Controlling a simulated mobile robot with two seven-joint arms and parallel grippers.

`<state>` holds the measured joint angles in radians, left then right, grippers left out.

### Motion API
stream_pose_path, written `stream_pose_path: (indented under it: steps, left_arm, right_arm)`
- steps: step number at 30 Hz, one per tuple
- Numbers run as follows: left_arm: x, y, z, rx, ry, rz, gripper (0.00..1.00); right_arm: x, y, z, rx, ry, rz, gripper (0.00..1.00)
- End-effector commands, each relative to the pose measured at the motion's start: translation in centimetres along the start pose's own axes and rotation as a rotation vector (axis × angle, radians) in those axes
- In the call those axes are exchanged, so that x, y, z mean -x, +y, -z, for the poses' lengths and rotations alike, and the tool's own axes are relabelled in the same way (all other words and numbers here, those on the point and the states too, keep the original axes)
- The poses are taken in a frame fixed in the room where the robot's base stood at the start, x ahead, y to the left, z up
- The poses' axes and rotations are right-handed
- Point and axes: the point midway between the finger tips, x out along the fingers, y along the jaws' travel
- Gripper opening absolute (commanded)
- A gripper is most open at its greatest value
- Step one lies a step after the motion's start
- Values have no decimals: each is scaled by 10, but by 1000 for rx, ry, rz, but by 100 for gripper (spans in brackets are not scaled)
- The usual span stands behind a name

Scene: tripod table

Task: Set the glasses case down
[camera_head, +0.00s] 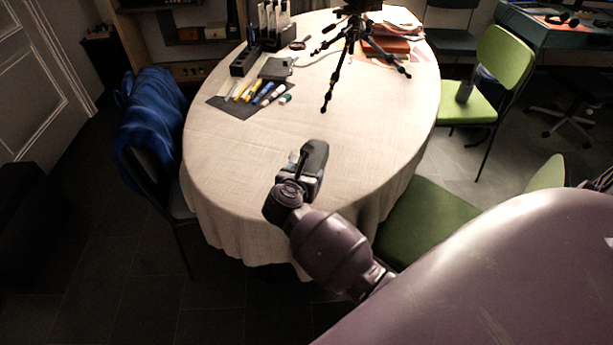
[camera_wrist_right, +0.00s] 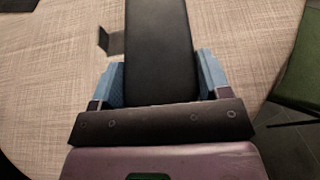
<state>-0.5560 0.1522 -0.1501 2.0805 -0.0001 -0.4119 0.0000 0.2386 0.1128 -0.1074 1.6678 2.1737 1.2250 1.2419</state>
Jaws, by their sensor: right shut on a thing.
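The glasses case (camera_head: 315,154) is a dark grey, long box shape at the near part of the round table. In the right wrist view the case (camera_wrist_right: 158,40) runs straight out from between the blue finger pads. My right gripper (camera_wrist_right: 160,78) is shut on the case, one pad at each side. In the head view the right gripper (camera_head: 300,168) is partly hidden by my wrist. The case is over the tablecloth; I cannot tell whether its underside touches the cloth. My left gripper is not in view.
The round table (camera_head: 230,170) has a cream cloth, bare around the case. Farther back are a black tripod (camera_head: 348,50), several markers (camera_head: 262,93) on a dark mat, and a black organizer (camera_head: 245,60). Green chairs (camera_head: 425,215) stand at right; a blue jacket (camera_head: 150,110) hangs at left.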

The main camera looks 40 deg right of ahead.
Motion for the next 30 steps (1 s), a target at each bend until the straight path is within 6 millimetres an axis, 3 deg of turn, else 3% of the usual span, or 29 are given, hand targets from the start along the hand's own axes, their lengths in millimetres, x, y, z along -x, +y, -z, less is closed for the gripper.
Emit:
stream_pose_path:
  steps: [8, 18, 24, 30]
  left_arm:
    - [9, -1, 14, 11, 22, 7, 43]
    - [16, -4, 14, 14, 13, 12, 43]
    - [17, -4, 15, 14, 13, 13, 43]
    - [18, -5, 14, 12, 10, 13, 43]
  right_arm:
    - [27, 1, -65, -13, -5, -3, 36]
    - [58, 0, -139, -10, -5, -3, 36]
    - [68, 0, -164, -5, -4, -1, 36]
    - [72, 0, -173, -2, -3, 0, 36]
